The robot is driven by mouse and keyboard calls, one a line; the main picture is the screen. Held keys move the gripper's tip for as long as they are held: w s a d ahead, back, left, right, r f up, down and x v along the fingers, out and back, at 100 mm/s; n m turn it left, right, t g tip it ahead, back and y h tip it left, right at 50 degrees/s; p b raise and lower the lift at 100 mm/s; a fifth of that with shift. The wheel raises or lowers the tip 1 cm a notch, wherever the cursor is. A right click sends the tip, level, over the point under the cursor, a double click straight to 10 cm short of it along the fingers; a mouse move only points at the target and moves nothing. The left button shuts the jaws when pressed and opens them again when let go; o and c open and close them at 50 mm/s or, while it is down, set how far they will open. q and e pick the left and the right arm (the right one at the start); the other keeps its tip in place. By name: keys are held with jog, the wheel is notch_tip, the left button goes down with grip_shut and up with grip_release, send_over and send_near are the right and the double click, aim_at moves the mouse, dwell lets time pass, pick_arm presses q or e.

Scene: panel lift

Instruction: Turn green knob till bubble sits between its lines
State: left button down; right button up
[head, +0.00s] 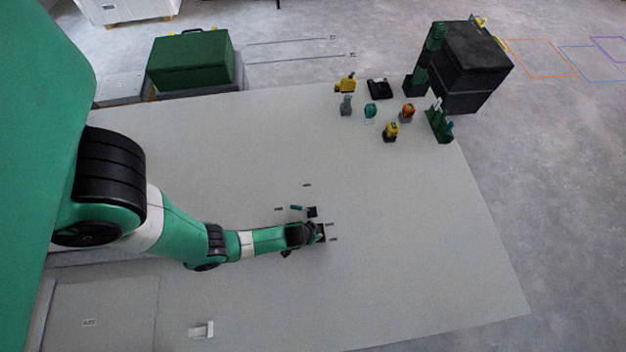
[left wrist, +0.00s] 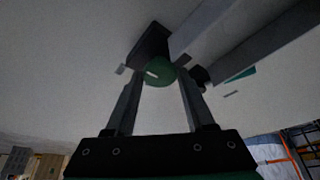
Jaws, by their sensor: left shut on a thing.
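The green knob (left wrist: 158,72) shows in the left wrist view as a round green cap with a pale mark. My left gripper (left wrist: 159,80) has its two fingers on either side of it and is shut on it. In the head view my left gripper (head: 319,233) is low over the pale panel (head: 400,230), and the knob is hidden there. A small teal piece (head: 296,207), perhaps the level, lies beside a small black block (head: 312,212). The bubble and its lines are too small to make out. My right gripper is in neither view.
Several small dark marks, such as one dark strip (head: 307,185), lie around the gripper. Several tools, including a yellow-black one (head: 391,131), stand at the panel's far right. A dark crate (head: 474,68) and a green case (head: 190,62) stand beyond. The panel's right side is clear.

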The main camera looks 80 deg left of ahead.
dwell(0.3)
pick_arm(q)
jog(key=shift+c, duration=1.4)
grip_release()
jog(key=p+v, duration=0.8)
jog(key=v, duration=0.3)
jog(key=shift+r, duration=0.25)
jog(key=shift+d, duration=0.1)
